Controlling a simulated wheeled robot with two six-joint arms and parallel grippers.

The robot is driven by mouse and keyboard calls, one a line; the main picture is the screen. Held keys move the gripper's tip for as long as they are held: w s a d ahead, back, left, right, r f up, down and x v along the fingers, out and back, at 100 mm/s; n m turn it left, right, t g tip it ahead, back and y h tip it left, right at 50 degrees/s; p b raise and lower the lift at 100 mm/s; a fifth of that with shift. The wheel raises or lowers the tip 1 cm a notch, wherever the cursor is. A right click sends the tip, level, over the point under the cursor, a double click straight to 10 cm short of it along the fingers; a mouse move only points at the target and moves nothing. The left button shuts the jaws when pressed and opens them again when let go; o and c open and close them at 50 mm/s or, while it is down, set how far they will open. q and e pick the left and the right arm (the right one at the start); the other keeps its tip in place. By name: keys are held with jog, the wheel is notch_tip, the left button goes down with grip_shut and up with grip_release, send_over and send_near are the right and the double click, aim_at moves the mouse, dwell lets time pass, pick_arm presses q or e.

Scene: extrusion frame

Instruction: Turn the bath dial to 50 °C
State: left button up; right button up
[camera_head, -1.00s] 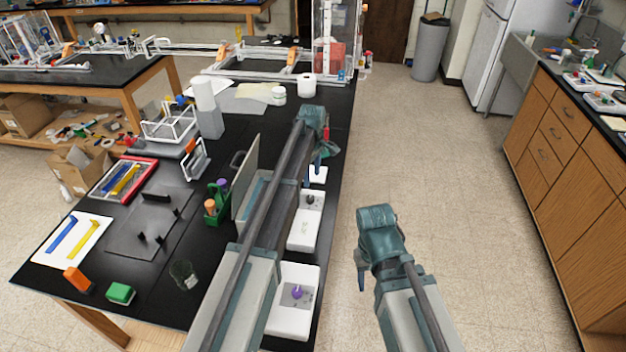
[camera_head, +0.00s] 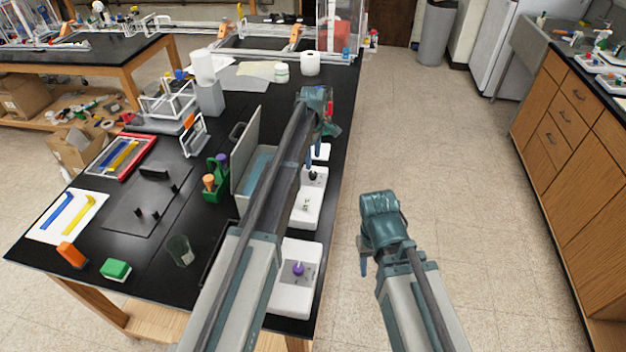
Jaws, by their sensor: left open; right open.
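A bath (camera_head: 255,172) with a raised grey lid (camera_head: 245,150) and light-blue interior stands on the black bench, partly hidden by my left arm. White units stand along the bench's right edge: one has a black knob (camera_head: 313,174), another a purple knob (camera_head: 298,268). I cannot tell which knob is the bath dial, and no temperature marking is readable. My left gripper (camera_head: 314,152) is open and empty, pointing down over the bench edge near the black knob, apart from it as far as I can see. My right gripper (camera_head: 364,266) is open, over the floor right of the bench.
A green rack (camera_head: 214,190) with bottles, a glass beaker (camera_head: 180,250), a green block (camera_head: 116,269) and an orange block (camera_head: 72,254) stand on the bench left of my arm. The floor (camera_head: 460,180) on the right is clear.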

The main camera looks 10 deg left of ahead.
aim_at(313, 173)
pick_arm(q)
notch_tip(313, 173, down, 8)
jog(key=b, duration=0.6)
jog(key=shift+r, duration=0.25)
grip_shut()
